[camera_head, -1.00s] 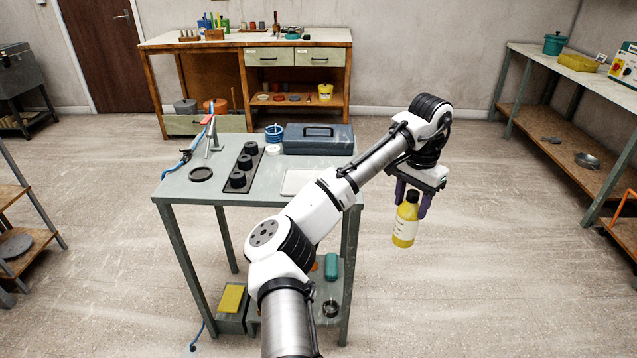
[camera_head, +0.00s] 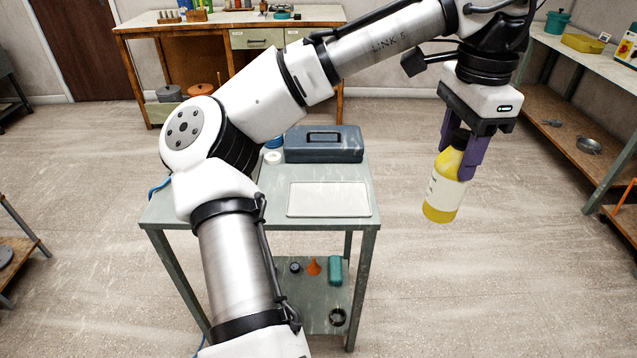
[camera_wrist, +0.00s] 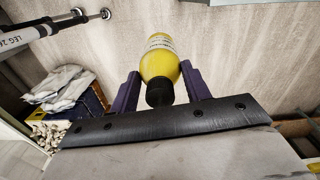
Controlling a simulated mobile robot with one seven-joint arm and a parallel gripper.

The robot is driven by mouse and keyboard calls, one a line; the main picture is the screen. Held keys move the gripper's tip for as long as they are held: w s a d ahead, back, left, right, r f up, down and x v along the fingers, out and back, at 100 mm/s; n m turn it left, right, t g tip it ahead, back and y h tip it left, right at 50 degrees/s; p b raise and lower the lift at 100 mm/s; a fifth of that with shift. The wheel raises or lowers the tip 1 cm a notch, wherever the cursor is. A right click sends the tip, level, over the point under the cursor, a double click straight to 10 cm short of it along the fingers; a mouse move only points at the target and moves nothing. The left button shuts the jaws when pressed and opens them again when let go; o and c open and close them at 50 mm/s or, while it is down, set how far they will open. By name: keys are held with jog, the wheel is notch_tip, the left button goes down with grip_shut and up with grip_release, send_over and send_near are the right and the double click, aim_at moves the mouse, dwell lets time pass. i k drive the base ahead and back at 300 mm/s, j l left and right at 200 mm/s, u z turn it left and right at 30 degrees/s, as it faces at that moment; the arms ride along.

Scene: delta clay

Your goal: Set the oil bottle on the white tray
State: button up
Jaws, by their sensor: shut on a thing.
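The oil bottle (camera_head: 444,190) is yellow with a pale label and a black cap. My gripper (camera_head: 462,152) is shut on it near its top and holds it nearly upright, slightly tilted, in the air to the right of the small table. In the wrist view the bottle (camera_wrist: 160,60) is between the purple fingers of my gripper (camera_wrist: 160,88), with its black cap towards the camera. The white tray (camera_head: 329,199) lies flat and empty on the front right part of the small table, left of the bottle and apart from it.
A dark blue toolbox (camera_head: 323,146) stands on the small table (camera_head: 300,222) behind the tray, with a white tape roll (camera_head: 272,157) beside it. My arm hides the table's left part. A workbench (camera_head: 200,27) stands behind and shelving (camera_head: 590,90) at right.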

aim_at(348, 199)
jog(key=i+j, duration=0.3)
jog(key=i, duration=0.15)
jog(key=i+j, duration=0.3)
jog(key=i, duration=0.1)
